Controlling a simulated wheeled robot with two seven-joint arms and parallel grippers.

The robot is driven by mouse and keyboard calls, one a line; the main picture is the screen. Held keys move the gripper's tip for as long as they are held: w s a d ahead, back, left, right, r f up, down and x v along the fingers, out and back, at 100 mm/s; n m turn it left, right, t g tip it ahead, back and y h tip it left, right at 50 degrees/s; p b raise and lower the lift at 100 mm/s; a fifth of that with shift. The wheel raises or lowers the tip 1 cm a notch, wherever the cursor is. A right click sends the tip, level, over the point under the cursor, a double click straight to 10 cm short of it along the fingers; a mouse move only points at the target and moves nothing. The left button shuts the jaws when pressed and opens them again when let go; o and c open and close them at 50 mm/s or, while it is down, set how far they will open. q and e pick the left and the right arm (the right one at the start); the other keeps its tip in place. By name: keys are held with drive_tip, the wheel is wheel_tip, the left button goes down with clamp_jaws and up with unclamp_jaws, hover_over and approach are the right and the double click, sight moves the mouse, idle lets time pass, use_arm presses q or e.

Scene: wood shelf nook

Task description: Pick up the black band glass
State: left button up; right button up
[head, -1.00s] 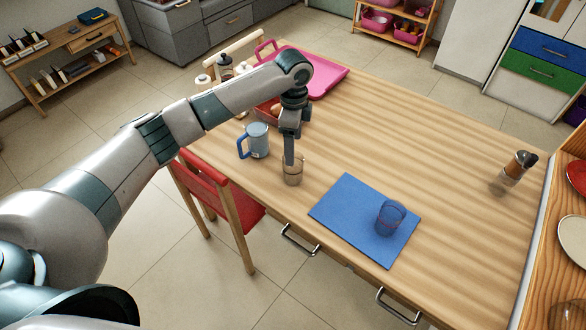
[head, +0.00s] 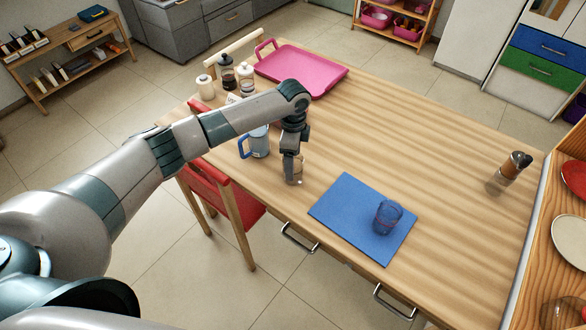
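My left gripper (head: 291,172) points down at a clear glass (head: 298,173) that stands on the wooden table near its left front edge. The fingers are at the glass and hide much of it. I cannot tell whether they are closed on it, and no black band can be made out. A second glass (head: 387,217), see-through and bluish over the mat, stands on the blue mat (head: 345,205). I cannot make out a clear black band on it either. My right gripper is out of view.
A pink tray (head: 300,72), jars (head: 227,72) and a pepper mill (head: 511,168) are farther off. The table's middle is clear. A red chair (head: 222,195) stands at the left edge.

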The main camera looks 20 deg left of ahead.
use_arm(q)
drive_tip(key=shift+f, duration=1.25)
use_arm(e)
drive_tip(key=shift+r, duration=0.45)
use_arm(q)
drive_tip(key=c, duration=1.3)
drive_tip(key=shift+r, duration=0.1)
